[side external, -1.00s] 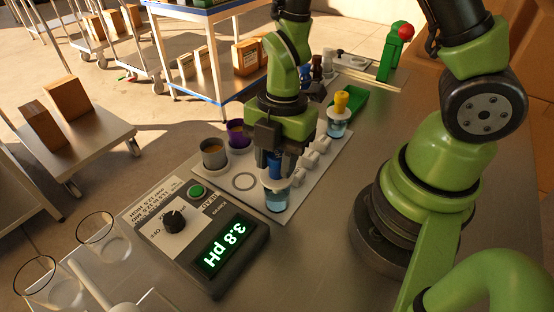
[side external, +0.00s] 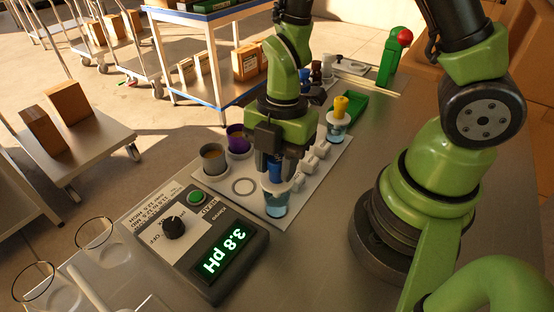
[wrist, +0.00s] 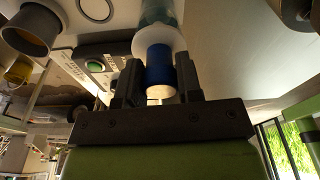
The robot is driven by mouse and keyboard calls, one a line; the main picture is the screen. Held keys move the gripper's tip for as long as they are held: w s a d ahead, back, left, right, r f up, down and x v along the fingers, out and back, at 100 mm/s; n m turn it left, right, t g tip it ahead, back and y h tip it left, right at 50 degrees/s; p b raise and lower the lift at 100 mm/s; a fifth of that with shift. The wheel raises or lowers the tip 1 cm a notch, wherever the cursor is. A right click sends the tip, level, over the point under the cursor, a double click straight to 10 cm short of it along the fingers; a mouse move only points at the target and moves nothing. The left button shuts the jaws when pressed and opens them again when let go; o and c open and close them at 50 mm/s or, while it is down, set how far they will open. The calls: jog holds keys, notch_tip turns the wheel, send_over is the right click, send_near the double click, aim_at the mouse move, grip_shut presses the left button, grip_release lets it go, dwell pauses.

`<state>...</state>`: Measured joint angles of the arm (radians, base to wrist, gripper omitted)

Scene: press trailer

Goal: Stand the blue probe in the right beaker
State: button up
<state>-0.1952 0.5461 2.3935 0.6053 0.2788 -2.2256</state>
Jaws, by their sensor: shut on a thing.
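My gripper (side external: 275,172) is shut on the blue probe (side external: 275,167), just above the near beaker (side external: 276,204), which holds pale blue liquid. The probe is upright, with a white collar at the beaker's mouth; I cannot tell whether the collar rests on the rim. In the wrist view, the gripper (wrist: 160,80) has a finger on each side of the blue probe (wrist: 160,70), and the beaker (wrist: 160,12) lies beyond the white collar. Another beaker (side external: 336,134) farther back holds a yellow probe (side external: 341,106).
A pH meter (side external: 205,240) reading 3.8 stands in front. A grey cup (side external: 214,160) and a purple cup (side external: 238,140) stand left on the white tray (side external: 255,200). White pieces (side external: 309,164) line its right side. Empty glasses (side external: 103,241) stand at front left.

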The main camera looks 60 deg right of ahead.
jog(key=shift+f, duration=1)
jog(key=o, duration=0.7)
jog(key=shift+o, duration=0.2)
jog(key=shift+r, duration=0.1)
jog(key=shift+w+r, duration=0.1)
jog(key=shift+r, duration=0.55)
jog(key=shift+d+r, duration=0.2)
jog(key=shift+r, duration=0.5)
notch_tip(320, 180, up, 8)
jog(key=d, duration=0.1)
jog(key=shift+d, duration=0.1)
